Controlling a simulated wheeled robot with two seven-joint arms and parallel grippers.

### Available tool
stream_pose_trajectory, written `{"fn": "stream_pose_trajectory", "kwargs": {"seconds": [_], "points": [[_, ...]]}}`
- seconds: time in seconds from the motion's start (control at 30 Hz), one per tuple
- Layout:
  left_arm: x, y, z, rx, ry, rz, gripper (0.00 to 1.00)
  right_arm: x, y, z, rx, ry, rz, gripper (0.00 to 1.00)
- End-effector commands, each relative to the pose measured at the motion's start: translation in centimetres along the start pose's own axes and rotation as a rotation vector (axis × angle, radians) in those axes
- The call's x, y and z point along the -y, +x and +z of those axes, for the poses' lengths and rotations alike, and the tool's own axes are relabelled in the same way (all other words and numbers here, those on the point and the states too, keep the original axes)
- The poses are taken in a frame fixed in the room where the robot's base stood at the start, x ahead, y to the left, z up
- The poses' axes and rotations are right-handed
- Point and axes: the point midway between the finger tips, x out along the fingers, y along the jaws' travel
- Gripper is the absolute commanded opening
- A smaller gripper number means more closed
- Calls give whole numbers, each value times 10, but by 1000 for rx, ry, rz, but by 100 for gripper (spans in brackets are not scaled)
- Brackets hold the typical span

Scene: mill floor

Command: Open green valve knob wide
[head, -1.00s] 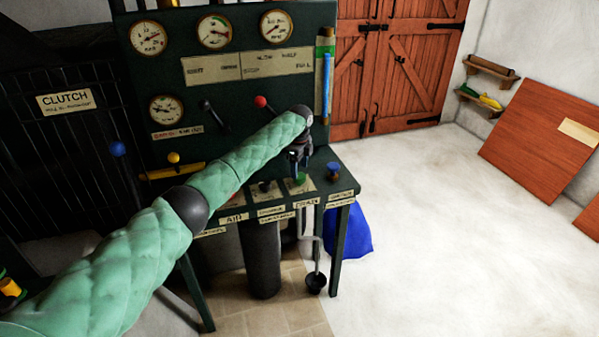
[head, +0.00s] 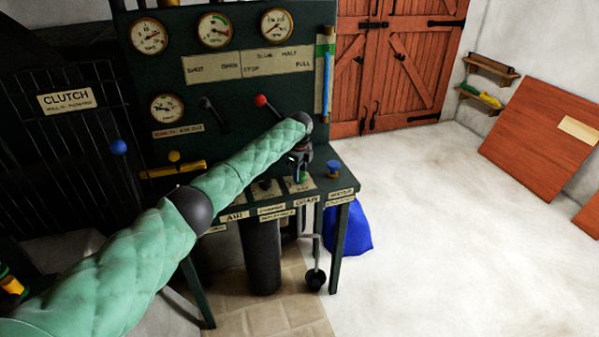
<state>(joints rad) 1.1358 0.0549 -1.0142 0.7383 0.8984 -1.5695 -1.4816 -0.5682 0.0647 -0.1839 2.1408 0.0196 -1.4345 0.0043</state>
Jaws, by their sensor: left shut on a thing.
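The green valve knob (head: 302,178) stands on the dark green console shelf, above the label that seems to read "DRAIN". Only a small part of it shows below my left gripper (head: 301,172). My left arm reaches in from the lower left across the console, and its gripper points down at the knob with its fingers shut on it. The fingers are small and dark here, and how far the knob is turned cannot be told. My right gripper is not in view.
A blue knob (head: 333,169) stands just right of the green one. A red-tipped lever (head: 261,101) rises behind my forearm, and gauges (head: 214,30) line the panel. A blue sack (head: 354,232) lies by the shelf leg. The floor (head: 450,240) to the right is clear.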

Motion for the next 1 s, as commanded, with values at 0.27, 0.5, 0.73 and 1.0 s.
{"fn": "stream_pose_trajectory", "kwargs": {"seconds": [0.27, 0.5, 0.73, 1.0], "points": [[0, 0, -1, -1, -66, 0, 20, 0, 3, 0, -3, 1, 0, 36], [0, -2, 0, -2, -233, -1, 20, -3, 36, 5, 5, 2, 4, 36], [0, -3, -1, -2, -448, -1, 20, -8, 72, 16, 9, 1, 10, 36], [0, -3, -1, -2, -706, 0, 20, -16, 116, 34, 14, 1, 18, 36]]}}
